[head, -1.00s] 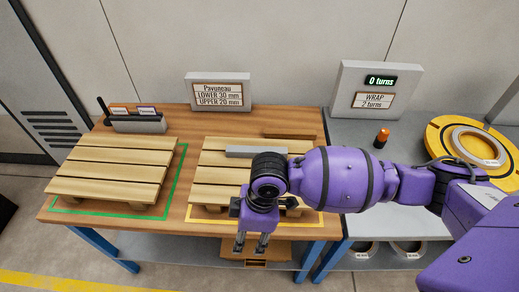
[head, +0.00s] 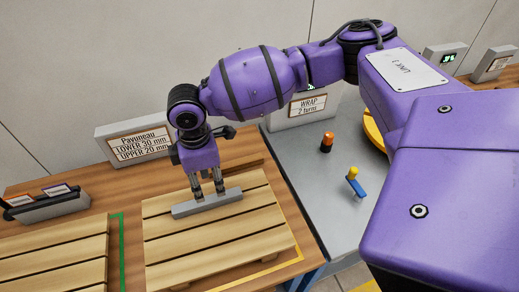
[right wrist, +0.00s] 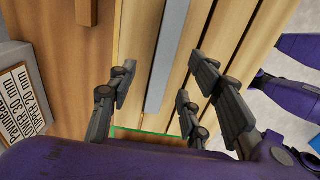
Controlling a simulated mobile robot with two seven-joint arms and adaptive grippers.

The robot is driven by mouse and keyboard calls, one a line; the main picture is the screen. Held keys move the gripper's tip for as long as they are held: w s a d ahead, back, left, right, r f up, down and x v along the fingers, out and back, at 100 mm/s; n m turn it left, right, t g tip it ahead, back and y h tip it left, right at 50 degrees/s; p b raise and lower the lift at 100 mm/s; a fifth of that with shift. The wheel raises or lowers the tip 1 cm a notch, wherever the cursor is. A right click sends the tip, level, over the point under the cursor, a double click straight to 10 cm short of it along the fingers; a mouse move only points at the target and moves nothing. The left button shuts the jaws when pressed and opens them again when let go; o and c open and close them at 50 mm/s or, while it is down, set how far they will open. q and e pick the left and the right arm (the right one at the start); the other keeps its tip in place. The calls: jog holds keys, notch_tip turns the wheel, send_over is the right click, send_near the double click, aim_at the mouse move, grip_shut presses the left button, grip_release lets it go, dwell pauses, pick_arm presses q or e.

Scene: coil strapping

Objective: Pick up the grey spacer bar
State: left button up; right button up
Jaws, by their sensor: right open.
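The grey spacer bar (head: 184,210) lies across the slats of the right-hand wooden pallet (head: 220,266), near its back edge. My right gripper (head: 208,194) points down at the middle of the bar, open, with its fingertips close to it. In the right wrist view the bar (right wrist: 168,50) runs between the spread fingers of the right gripper (right wrist: 160,80), with one finger on its left and others on its right. I cannot tell whether any finger touches it. My left gripper is not in view.
A second pallet (head: 60,262) stands at the left inside a green outline. The Pavuneau sign (head: 138,146) stands behind the right-hand pallet, with a brown block (right wrist: 86,12) near it. On the grey bench are an orange-and-black item (head: 327,142) and a blue-and-yellow item (head: 356,183).

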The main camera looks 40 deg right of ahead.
aim_at(209, 199)
jog(key=f, duration=0.2)
jog(key=s+f, duration=0.1)
jog(key=shift+a+f, duration=0.15)
jog(key=shift+a, duration=0.1)
jog(key=f, duration=0.3)
jog(key=shift+w+a+f, duration=0.15)
jog(key=shift+w+f, duration=0.1)
jog(key=shift+f, duration=0.2)
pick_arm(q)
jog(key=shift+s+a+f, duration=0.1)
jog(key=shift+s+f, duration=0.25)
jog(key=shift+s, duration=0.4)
pick_arm(e)
jog(key=shift+r, duration=0.1)
grip_shut()
